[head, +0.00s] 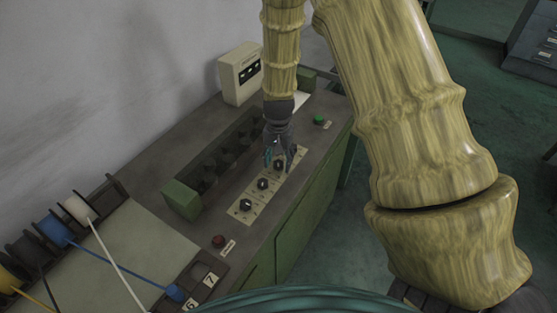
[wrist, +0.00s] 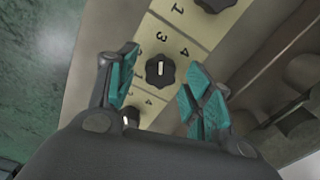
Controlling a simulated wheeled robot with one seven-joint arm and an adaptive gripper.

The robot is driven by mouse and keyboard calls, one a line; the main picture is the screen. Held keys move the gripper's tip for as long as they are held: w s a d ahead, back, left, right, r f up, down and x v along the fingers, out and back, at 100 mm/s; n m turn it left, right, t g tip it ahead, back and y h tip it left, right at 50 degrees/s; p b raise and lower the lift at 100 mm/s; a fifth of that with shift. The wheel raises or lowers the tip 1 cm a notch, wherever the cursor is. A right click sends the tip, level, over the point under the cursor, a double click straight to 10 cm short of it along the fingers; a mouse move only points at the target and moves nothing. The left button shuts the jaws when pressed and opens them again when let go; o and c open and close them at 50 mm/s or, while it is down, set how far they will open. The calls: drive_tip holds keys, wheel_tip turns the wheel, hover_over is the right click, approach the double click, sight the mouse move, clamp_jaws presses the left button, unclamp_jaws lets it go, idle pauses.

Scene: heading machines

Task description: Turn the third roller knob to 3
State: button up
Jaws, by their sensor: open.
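A cream label strip (head: 254,197) on the machine top carries a row of black roller knobs. In the head view I see a near knob (head: 246,205), a second knob (head: 263,184) and a third knob (head: 279,165), partly hidden at my gripper (head: 279,157). My gripper points down and is open, its teal-padded fingers on either side of the third knob. In the wrist view this knob (wrist: 160,71) shows between the fingers, with a white pointer mark and printed digits near it. No contact with it is visible. Another knob (wrist: 130,117) is partly hidden by the gripper.
A green-ended roller housing (head: 183,198) runs beside the strip. A red button (head: 218,241) and a green button (head: 319,119) sit on the machine top. A cream box (head: 240,73) stands at the wall. Wire spools (head: 78,208) are at left; open floor lies right.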

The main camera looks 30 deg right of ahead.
sight(279, 163)
wheel_tip(279, 163, up, 12)
drive_tip(key=shift+f, duration=0.15)
idle(0.4)
idle(0.5)
